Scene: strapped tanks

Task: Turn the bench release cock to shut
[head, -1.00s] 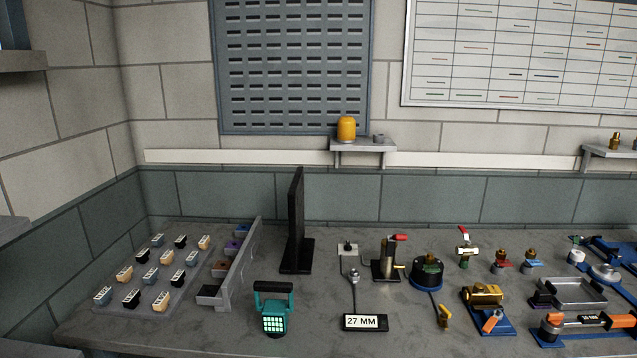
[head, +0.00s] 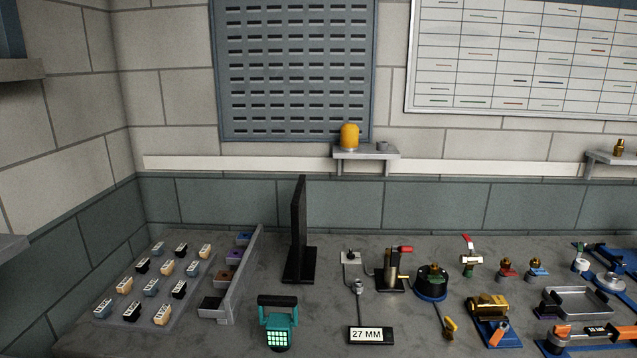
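Two red-handled fittings stand on the bench (head: 330,325), and I cannot tell for sure which is the release cock. One is a dark post fitting (head: 391,270) on a black base, with a red grip pointing right from its top and a thin pipe on its left. The other is a small brass valve (head: 471,260) farther right, with its red lever tilted up and to the left. My gripper is not in view.
A tall black upright plate (head: 298,235) stands left of the post fitting. A metal tray (head: 577,302) lies at right.

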